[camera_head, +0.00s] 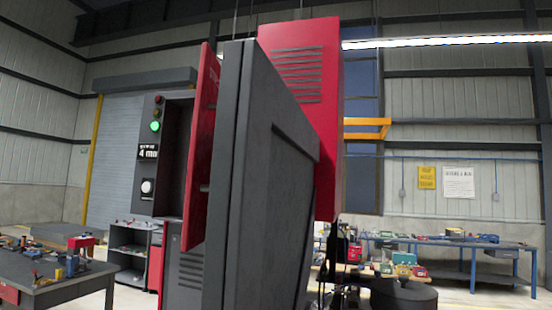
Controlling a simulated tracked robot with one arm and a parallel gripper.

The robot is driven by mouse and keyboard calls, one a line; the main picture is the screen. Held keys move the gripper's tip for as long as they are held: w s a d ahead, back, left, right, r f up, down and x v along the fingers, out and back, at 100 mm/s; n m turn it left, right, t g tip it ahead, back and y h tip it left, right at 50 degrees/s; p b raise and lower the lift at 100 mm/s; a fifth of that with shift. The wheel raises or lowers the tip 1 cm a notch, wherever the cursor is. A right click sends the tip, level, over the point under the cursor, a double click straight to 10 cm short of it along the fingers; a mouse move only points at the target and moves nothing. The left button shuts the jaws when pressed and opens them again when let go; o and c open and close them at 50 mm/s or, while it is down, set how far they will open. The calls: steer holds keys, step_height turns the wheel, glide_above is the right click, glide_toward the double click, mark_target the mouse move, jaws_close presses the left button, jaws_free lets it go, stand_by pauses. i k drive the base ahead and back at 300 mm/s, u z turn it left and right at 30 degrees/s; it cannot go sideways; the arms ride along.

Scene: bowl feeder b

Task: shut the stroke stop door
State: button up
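A red panel (203,150), which appears to be the stroke stop door, stands upright and nearly edge-on at the centre left. It stands out from the dark grey machine body, so it looks open. Faint lettering shows near its top, and a small grey knob or pin (204,188) shows at its lower right edge. The dark grey panel (265,180) beside it hides what lies to its right. Left of the door is a dark control face with a lit green lamp (155,126) and a display (148,151) reading 4 mm. My gripper is not in view.
The large dark grey panel fills the centre foreground, with a red vented housing (305,75) behind it. A workbench (60,285) with tools stands at the lower left. A blue bench (470,245) with parts stands at the right. Floor shows between them.

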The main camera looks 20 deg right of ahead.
mark_target(202, 138)
steer(key=z, duration=0.15)
steer(key=i, duration=1)
steer(key=u, duration=0.1)
